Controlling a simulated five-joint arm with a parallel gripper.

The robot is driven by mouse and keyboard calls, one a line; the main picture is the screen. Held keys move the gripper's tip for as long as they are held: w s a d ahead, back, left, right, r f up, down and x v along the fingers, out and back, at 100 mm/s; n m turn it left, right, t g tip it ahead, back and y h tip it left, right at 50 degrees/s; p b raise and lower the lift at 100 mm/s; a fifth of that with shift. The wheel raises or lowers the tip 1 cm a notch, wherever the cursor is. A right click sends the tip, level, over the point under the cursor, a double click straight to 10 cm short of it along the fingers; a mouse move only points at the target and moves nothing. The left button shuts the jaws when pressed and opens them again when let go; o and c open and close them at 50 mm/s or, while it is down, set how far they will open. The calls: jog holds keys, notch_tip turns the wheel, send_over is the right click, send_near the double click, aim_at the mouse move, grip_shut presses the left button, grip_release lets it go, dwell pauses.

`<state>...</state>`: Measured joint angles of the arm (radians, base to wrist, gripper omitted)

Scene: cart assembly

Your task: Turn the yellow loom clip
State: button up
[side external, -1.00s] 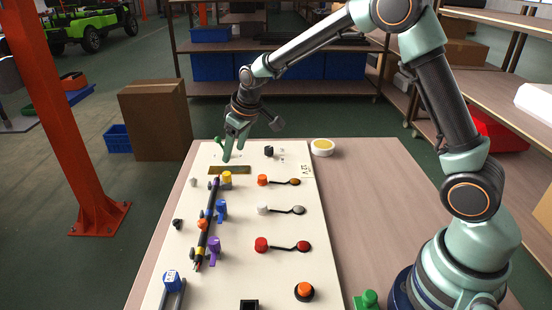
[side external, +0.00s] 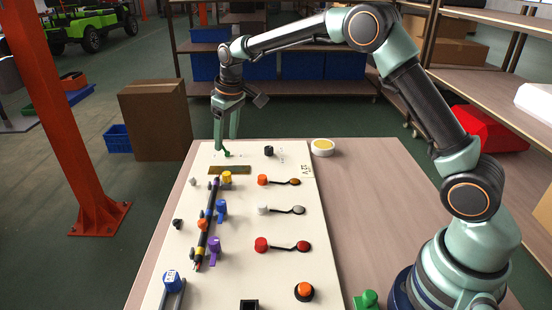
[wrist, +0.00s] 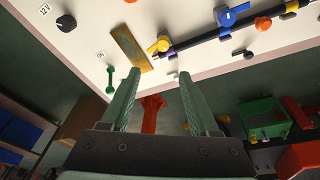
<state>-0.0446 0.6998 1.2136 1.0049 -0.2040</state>
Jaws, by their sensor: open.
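The yellow loom clip (side external: 227,177) sits at the far end of the dark cable loom (side external: 208,227) on the white board. In the wrist view the yellow clip (wrist: 159,45) stands beside the loom's end, past my fingertips. My gripper (side external: 226,142) is open, fingers pointing down, over the board's far edge and beyond the brass plate. In the wrist view my gripper (wrist: 159,73) has nothing between its fingers and is apart from the clip.
The brass plate (side external: 229,170) and a small green lever (wrist: 110,77) lie near my fingers. A blue clip (side external: 221,208) and a purple clip (side external: 214,246) stand along the loom. Knobs with cables, including a red one (side external: 261,244), are to the right. Bare table (side external: 375,210) lies further right.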

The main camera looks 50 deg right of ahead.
aim_at(227, 174)
jog(key=shift+w+a+r+g, duration=0.15)
jog(key=shift+w+g, duration=0.2)
jog(key=shift+g, duration=0.3)
jog(key=shift+w+d+r+g, duration=0.1)
jog(key=shift+w+g, duration=0.2)
jog(key=shift+g, duration=0.35)
jog(key=shift+f, duration=0.1)
notch_tip(227, 174, down, 12)
jog(key=shift+r, duration=0.1)
grip_shut()
